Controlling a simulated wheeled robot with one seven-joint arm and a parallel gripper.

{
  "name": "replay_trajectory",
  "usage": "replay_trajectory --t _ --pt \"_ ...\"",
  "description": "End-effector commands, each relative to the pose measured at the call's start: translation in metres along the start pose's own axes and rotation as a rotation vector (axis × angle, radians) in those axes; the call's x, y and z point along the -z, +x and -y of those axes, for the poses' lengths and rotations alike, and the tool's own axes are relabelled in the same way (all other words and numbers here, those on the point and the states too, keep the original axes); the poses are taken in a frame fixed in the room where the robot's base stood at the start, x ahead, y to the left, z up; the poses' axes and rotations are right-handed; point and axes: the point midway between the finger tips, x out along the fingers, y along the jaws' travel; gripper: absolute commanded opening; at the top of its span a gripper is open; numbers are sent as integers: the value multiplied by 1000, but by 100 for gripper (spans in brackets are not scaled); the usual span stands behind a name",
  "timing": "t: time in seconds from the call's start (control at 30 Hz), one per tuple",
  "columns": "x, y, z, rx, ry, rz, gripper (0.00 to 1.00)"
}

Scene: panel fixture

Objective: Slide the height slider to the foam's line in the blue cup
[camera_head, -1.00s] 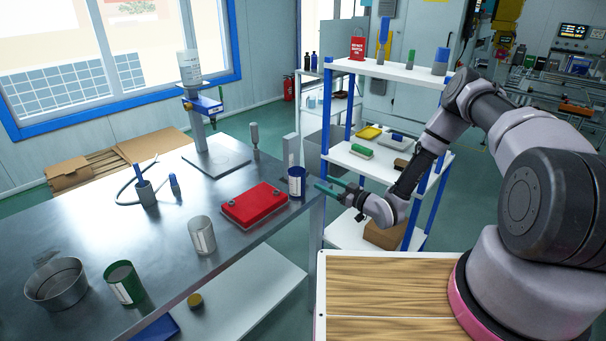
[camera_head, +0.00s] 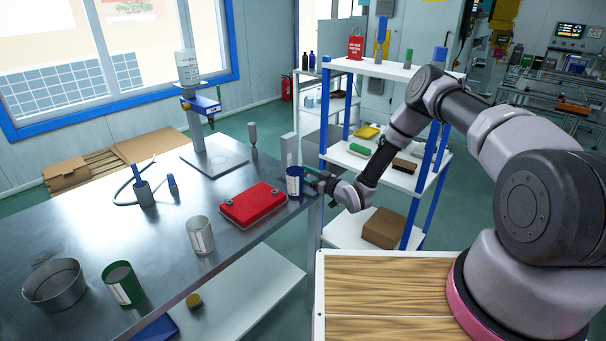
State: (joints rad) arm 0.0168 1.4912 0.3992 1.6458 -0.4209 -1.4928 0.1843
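The blue cup (camera_head: 293,184), with a white label on its front, stands upright at the far right corner of the metal table. A pale grey upright plate (camera_head: 289,149) rises just behind it; it may carry the height slider, but no slider or scale can be made out. The foam's line inside the cup is too small to see.
A red case (camera_head: 252,205) lies left of the cup. A silver can (camera_head: 201,235), a green can (camera_head: 123,284) and a round metal pan (camera_head: 55,284) stand nearer on the table (camera_head: 90,233). A white shelf (camera_head: 350,228) with blue posts stands right of the gripper.

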Motion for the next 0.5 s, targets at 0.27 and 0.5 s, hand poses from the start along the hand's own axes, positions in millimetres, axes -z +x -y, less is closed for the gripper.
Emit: replay_trajectory --t 0.27,0.5 --pt "0 0 0 0 0 0 0" --pt "0 0 0 0 0 0 0"
